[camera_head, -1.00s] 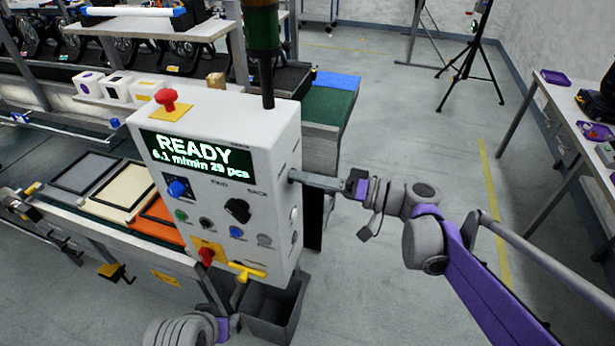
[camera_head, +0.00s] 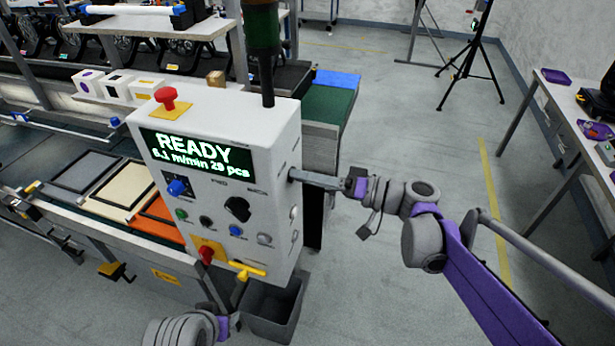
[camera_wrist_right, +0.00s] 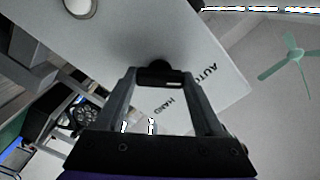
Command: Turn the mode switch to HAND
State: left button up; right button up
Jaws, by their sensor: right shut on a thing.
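The mode switch (camera_wrist_right: 160,70) is a small black knob on the side face of the white control box (camera_head: 282,130). In the right wrist view the printed words AUTO and HAND lie beside it, with a pale mark on the knob's near edge. I cannot tell for sure which word it points to. My right gripper (camera_head: 293,175) reaches the side face from the right. Its two fingers are shut on the knob, one on each side; it also shows in the right wrist view (camera_wrist_right: 158,74). My left arm shows at the bottom of the head view; its jaws are not clear.
A grey bin (camera_head: 272,310) stands below. A conveyor is at left; open floor lies right.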

pick_arm(q)
jog(key=shift+s+f+b, duration=0.25)
jog(key=shift+f+b, duration=0.2)
jog(key=shift+f, duration=0.15)
jog(key=shift+s+f+b, duration=0.2)
jog(key=shift+f+b, duration=0.2)
jog(key=shift+f, duration=0.25)
jog(key=shift+s+f+b, duration=0.25)
jog(key=shift+f+b, duration=0.2)
jog(key=shift+f, duration=0.15)
pick_arm(e)
jog(key=shift+m, duration=7.8)
jog(key=o, duration=1.4)
jog(key=shift+d, duration=0.1)
